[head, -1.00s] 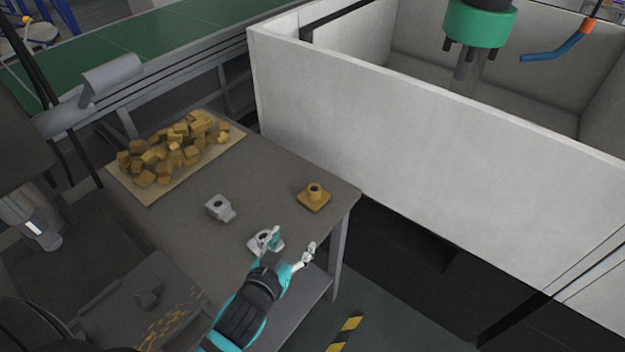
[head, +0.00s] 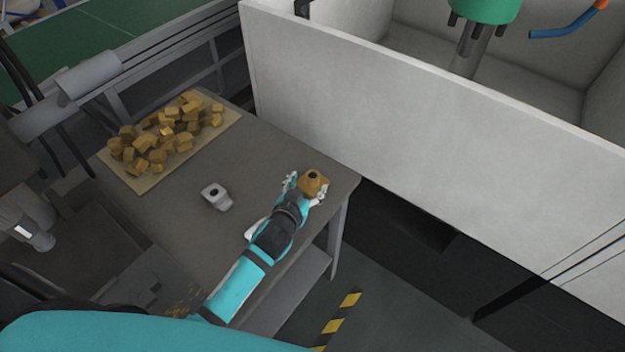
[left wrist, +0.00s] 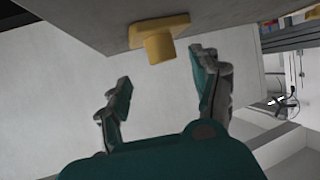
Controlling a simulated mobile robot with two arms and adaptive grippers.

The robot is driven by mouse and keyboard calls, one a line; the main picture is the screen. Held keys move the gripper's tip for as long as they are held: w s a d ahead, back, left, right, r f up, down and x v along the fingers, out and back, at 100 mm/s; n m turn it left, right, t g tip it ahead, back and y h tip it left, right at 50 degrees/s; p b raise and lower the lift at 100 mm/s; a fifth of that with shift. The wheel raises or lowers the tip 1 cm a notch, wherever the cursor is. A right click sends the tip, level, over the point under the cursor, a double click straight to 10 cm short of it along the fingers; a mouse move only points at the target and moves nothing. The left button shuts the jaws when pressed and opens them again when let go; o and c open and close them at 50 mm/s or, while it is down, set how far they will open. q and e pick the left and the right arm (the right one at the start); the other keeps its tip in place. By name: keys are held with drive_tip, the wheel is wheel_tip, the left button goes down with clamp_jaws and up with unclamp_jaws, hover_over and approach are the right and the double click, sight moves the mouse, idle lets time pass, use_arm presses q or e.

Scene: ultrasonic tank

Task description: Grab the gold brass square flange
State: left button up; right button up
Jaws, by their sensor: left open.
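The gold brass square flange (head: 313,181) sits on the grey table near its right corner. A grey metal part (head: 216,196) stands to the left. A second light grey part (head: 256,229) is mostly hidden behind my left arm.
A tray (head: 146,186) with a heap of several brass blocks lies at the table's far left. A tall white tank wall (head: 420,140) rises beyond the table's right edge. The table's middle (head: 235,150) is clear.

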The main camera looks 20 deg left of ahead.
sight(315, 172)
use_arm(q)
drive_tip(key=shift+w, duration=0.2)
drive_tip(key=shift+w+f, duration=0.15)
drive_tip(key=shift+w, duration=0.2)
drive_tip(key=x, duration=0.1)
drive_tip(key=p+x, duration=0.1)
drive_tip(key=x, duration=0.1)
drive_tip(key=shift+w+a+f, duration=0.15)
drive_tip(key=shift+w+a, duration=0.05)
drive_tip(key=shift+a, duration=0.05)
drive_tip(key=shift+w+f, duration=0.2)
drive_tip(key=shift+w, duration=0.15)
use_arm(e)
drive_tip(key=shift+s+a+r, duration=0.1)
drive_tip(key=shift+a+r, duration=0.45)
drive_tip(key=shift+a, duration=0.05)
use_arm(q)
drive_tip(key=shift+s, duration=0.1)
drive_tip(key=shift+c, duration=0.2)
use_arm(e)
drive_tip(key=shift+d, duration=0.1)
use_arm(q)
drive_tip(key=c, duration=0.4)
clamp_jaws()
drive_tip(key=shift+d+r, duration=0.1)
drive_tip(key=shift+r, duration=0.1)
use_arm(e)
drive_tip(key=shift+w+d, duration=0.2)
drive_tip(key=shift+d, duration=0.05)
